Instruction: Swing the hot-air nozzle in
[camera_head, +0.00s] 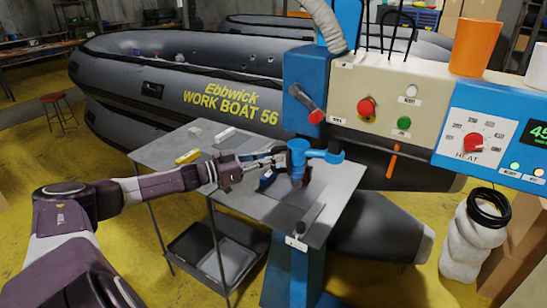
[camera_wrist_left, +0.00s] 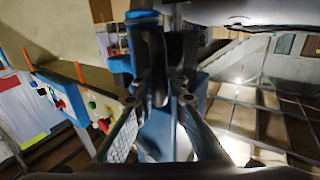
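The hot-air nozzle appears to be the blue upright cylinder with a dark lower end (camera_head: 298,160), over the grey work table (camera_head: 335,192). A blue arm runs right from it toward the machine. My left gripper (camera_head: 280,156) reaches in from the left, its fingertips right beside the cylinder. In the left wrist view, the two dark fingers (camera_wrist_left: 170,60) stand side by side with a narrow gap, and blue parts show behind and beside them. Whether they grip anything is unclear. My right gripper is not in view.
The blue and beige machine (camera_head: 385,95) with knobs and buttons stands behind and right of the table. An orange cup (camera_head: 475,48) sits on top. A yellow block (camera_head: 188,157) lies on the table's left part. A grey inflatable boat (camera_head: 150,75) fills the background.

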